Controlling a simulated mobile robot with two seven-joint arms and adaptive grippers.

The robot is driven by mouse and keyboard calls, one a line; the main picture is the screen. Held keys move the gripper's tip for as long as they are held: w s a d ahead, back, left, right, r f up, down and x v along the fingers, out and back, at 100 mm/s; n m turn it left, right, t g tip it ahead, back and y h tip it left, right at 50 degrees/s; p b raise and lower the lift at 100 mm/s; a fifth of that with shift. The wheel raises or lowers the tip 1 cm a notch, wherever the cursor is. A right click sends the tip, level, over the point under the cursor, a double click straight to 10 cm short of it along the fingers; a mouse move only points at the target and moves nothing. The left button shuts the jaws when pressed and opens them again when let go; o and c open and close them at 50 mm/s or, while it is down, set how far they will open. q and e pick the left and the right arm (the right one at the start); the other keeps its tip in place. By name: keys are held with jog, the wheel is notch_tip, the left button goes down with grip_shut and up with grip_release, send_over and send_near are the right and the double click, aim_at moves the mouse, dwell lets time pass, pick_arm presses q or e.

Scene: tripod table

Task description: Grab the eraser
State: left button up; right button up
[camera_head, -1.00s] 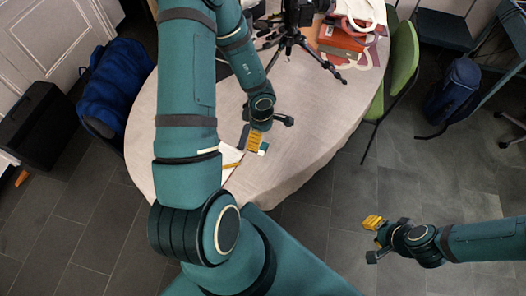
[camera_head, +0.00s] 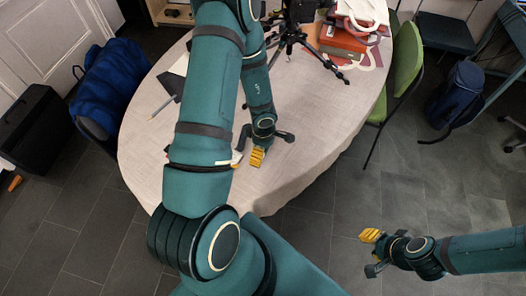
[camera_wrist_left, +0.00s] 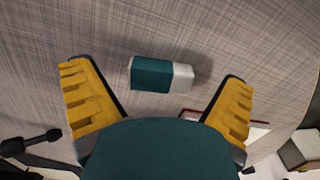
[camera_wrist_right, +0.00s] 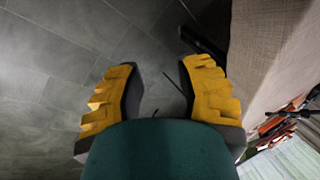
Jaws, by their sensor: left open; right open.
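The eraser (camera_wrist_left: 160,75), a small block with a teal sleeve and a white end, lies on the table's cloth in the left wrist view. It sits between the lines of my left gripper's (camera_wrist_left: 156,78) yellow fingers, touching neither; the fingers are wide apart and empty. In the head view my left gripper (camera_head: 268,146) is low near the table's front edge, and I cannot make out the eraser clearly there. My right gripper (camera_head: 371,252) is open and empty, out over the floor to the right of the table. It also shows open in the right wrist view (camera_wrist_right: 155,80).
The round table (camera_head: 310,120) has a clear right half. A black tripod (camera_head: 292,35) and red books (camera_head: 343,40) stand at its back. A pen (camera_head: 160,109) lies at its left. A green chair (camera_head: 400,70) and a blue bag on a chair (camera_head: 108,82) flank it.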

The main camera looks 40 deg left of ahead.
pick_arm(q)
jog(key=c, duration=1.2)
jog(key=shift+r, duration=0.15)
